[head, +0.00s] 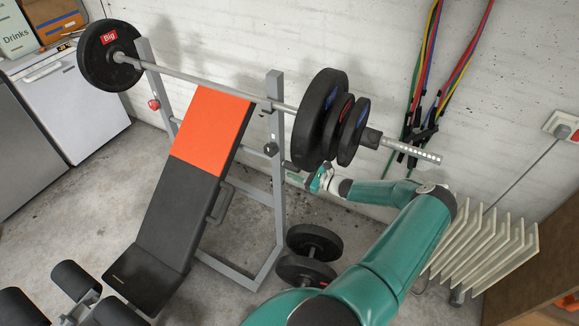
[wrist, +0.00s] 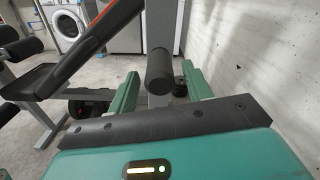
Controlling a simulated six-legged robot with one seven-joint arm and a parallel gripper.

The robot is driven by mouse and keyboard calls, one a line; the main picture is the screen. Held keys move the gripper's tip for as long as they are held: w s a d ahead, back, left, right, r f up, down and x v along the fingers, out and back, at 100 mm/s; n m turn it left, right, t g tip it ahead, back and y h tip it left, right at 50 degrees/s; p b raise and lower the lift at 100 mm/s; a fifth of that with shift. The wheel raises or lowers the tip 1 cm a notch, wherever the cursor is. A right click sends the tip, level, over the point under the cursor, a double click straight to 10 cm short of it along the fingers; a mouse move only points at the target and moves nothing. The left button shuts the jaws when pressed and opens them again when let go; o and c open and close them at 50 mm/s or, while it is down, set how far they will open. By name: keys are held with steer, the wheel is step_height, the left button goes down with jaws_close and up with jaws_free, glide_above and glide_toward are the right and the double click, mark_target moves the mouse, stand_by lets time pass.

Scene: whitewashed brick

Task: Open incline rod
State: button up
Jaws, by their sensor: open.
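The weight bench has an inclined back pad (head: 210,125), orange at the top and black below, in the head view. A short rod with a black cylindrical grip (wrist: 159,70) sticks out from the grey upright (wrist: 160,25) towards the wrist camera; I take it for the incline rod. In the head view its black end (head: 289,165) seems to show beside the right upright (head: 277,200). My gripper (head: 306,179) is just right of this upright, below the barbell plates. In the wrist view, my gripper's green fingers (wrist: 160,88) are open, apart on either side of the grip.
The barbell (head: 205,78) rests across the uprights, with several plates (head: 320,115) hanging close above my gripper. A white radiator (head: 485,250) and the brick wall (head: 375,30) bound the right side.

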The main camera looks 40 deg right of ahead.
steer(key=shift+x, duration=1.7)
